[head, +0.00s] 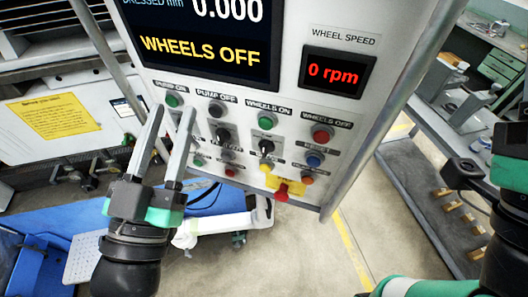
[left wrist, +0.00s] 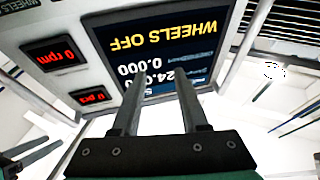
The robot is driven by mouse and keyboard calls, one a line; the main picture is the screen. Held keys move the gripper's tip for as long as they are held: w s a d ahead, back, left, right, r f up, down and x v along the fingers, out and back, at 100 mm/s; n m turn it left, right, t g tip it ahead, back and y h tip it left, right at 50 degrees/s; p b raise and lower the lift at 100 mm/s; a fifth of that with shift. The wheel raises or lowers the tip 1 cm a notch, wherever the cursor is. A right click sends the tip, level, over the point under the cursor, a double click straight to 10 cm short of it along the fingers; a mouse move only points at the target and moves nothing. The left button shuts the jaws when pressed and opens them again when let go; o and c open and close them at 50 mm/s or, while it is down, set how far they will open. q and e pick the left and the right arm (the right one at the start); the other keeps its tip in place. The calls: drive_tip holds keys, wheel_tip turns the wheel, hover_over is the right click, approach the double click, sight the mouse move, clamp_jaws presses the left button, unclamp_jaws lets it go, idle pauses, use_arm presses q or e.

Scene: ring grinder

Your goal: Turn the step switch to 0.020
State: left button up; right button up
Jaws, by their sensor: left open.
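The control panel (head: 300,115) stands ahead, with rows of buttons and dark selector knobs. Dark finger-like parts at that view's lower left may be my right gripper.
The screen (head: 205,40) reads 0.000 and WHEELS OFF; the wheel speed display (head: 337,71) reads 0 rpm. A red knob on a yellow plate (head: 285,190) sticks out at the panel's bottom. A grey bench (head: 420,190) stands at the right. Floor is open between.

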sight(264, 149)
use_arm(q)
drive_tip(key=s+d+f+m+g+h, duration=0.1)
drive_tip(key=s+d+f+g, duration=0.2)
drive_tip(key=f, duration=0.5)
drive_tip(key=d+f+m+g+h, duration=0.1)
drive_tip(key=d+f+g+h, duration=0.1)
drive_tip(key=d+f, duration=0.5)
drive_tip(key=shift+y, duration=0.3)
drive_tip(key=x, duration=0.3)
drive_tip(key=a+f+x, duration=0.1)
drive_tip(key=x, duration=0.7)
drive_tip(key=shift+w+a+f, duration=0.25)
drive_tip(key=shift+a+f, duration=0.05)
drive_tip(key=shift+a, duration=0.1)
clamp_jaws()
